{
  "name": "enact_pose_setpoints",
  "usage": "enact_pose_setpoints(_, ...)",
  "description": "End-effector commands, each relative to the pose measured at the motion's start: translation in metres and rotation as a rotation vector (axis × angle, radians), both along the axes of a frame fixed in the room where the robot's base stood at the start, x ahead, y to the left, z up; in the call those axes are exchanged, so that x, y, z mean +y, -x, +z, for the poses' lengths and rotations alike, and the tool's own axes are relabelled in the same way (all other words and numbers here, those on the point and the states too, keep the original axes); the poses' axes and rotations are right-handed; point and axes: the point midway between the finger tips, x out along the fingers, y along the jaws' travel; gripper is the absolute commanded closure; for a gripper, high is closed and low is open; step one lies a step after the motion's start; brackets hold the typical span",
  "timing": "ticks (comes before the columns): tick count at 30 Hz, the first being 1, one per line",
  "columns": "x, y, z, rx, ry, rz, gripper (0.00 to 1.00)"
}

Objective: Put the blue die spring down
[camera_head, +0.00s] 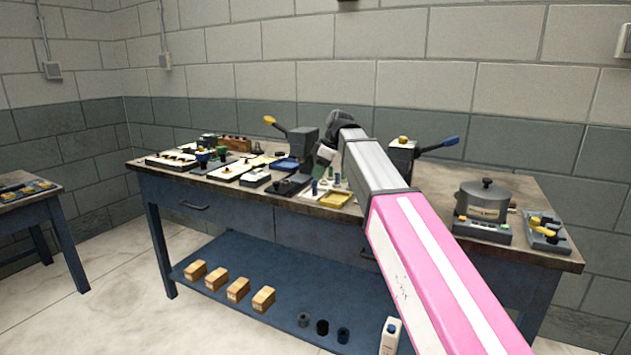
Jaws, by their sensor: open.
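My gripper (319,172) is at the far end of my arm, low over the middle of the workbench (222,192). It is small in view and partly behind my arm; its jaws are open. A small blue upright cylinder (314,187), which looks like the blue die spring, stands on the bench just below my gripper. I cannot tell whether it touches the fingers.
A yellow tray (334,200) lies right of the blue cylinder. A dark press with a yellow-knobbed lever (290,130) stands behind. Trays and small parts crowd the left. A grey pot (482,203) stands at right.

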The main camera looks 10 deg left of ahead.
Motion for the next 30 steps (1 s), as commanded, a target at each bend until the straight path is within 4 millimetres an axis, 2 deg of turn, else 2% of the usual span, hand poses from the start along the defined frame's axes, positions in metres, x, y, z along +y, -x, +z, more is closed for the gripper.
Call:
enact_pose_setpoints(1, -0.005, -0.001, 0.012, -0.003, -0.001, -0.001, 0.54)
enact_pose_setpoints(6, -0.017, 0.000, 0.040, -0.002, -0.001, -0.001, 0.54)
enact_pose_setpoints(12, -0.025, 0.001, 0.061, -0.001, 0.000, 0.000, 0.54)
enact_pose_setpoints(18, -0.028, 0.002, 0.068, 0.000, 0.000, 0.000, 0.54)
enact_pose_setpoints(30, -0.028, 0.002, 0.068, 0.000, 0.000, 0.000, 0.54)
